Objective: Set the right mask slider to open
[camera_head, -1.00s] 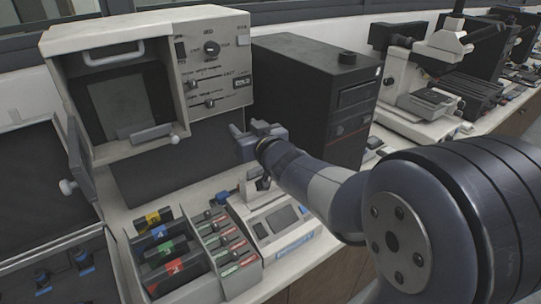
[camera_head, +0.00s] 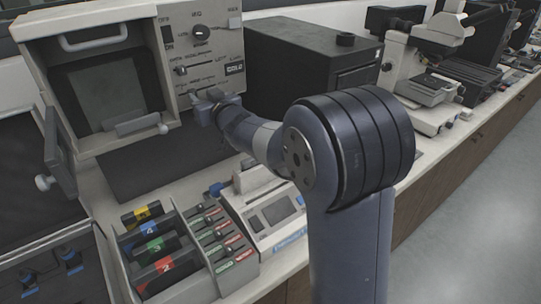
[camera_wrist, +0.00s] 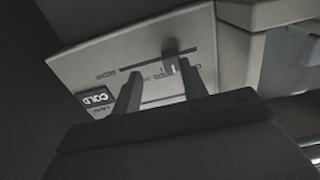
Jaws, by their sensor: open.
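The mounting press (camera_head: 120,110) stands at the left back, its pale control panel (camera_head: 222,45) facing me. The panel carries an upper slider (camera_head: 181,70) and a lower one hidden behind my gripper in the head view. My gripper (camera_head: 208,98) is open at the panel's lower part. In the wrist view, a slider knob (camera_wrist: 170,58) sits toward the right end of its dark slot. The two fingertips (camera_wrist: 157,72) point at the panel on either side of the knob, the right one very close. Contact cannot be told. The slider's label is too blurred to read.
A black box (camera_head: 300,55) stands right of the press. Below my arm are a tray of numbered colored cartridges (camera_head: 160,258) and a small device with a screen (camera_head: 275,212). A microscope (camera_head: 420,80) stands farther right along the bench.

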